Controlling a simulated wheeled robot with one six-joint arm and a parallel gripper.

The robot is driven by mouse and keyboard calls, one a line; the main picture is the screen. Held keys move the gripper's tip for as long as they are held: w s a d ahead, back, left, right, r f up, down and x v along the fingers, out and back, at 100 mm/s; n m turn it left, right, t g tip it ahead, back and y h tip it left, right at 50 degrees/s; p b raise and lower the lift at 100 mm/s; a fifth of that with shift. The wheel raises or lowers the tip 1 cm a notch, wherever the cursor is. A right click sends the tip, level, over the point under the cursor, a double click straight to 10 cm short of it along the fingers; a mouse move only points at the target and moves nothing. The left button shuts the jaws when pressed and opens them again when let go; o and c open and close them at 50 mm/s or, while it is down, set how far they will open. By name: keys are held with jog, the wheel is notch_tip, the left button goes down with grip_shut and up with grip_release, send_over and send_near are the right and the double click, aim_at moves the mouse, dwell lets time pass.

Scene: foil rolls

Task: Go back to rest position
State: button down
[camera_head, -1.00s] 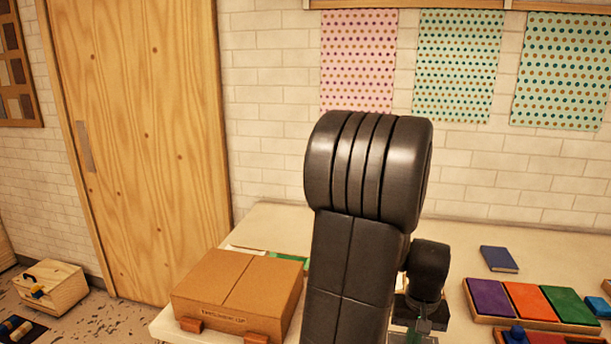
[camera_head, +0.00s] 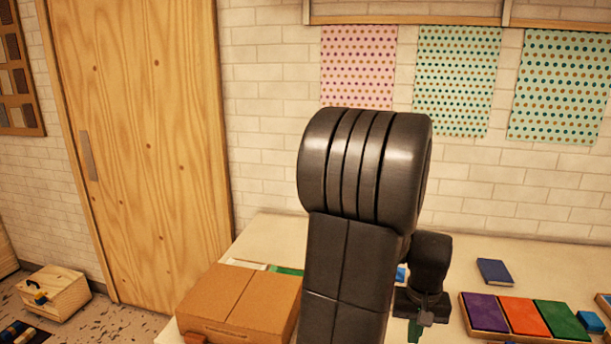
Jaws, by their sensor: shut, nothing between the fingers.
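My arm rises through the middle of the head view and hides part of the table behind it. My gripper (camera_head: 416,328) points down at the lower right of the arm, over the table (camera_head: 275,232). Only its upper part shows clearly; the fingertips are small and close to the bottom edge of the picture. It looks shut, and I see nothing held in it.
A brown cardboard box (camera_head: 240,305) stands left of my arm. To the right are a tray of purple, orange and green pieces (camera_head: 515,314), a blue book (camera_head: 494,272) and a blue block (camera_head: 590,321). A wooden crate (camera_head: 53,294) is on the floor at left.

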jog(key=shift+f, duration=0.2)
notch_tip(320, 180, down, 8)
jog(key=b, duration=0.6)
jog(key=shift+r, duration=0.1)
jog(key=shift+r, duration=0.1)
